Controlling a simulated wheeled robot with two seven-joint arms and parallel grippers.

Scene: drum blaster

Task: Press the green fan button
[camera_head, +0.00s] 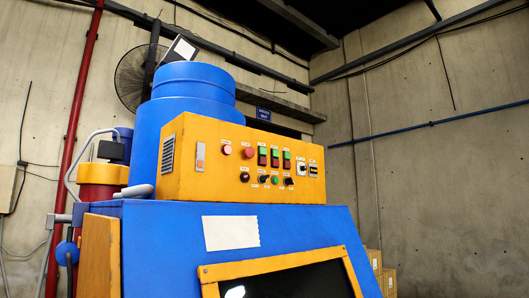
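A yellow control box (190,170) sits on top of the blue machine (165,245) in the middle of the view. Neither of my grippers shows in this view.
A red round button (248,152) and a paler one are left of the switches. A blue drum (190,100) stands behind the box. A wall fan (131,78) and a red pipe (80,100) are at left. Boxes (389,282) stand at lower right. The space before the panel looks clear.

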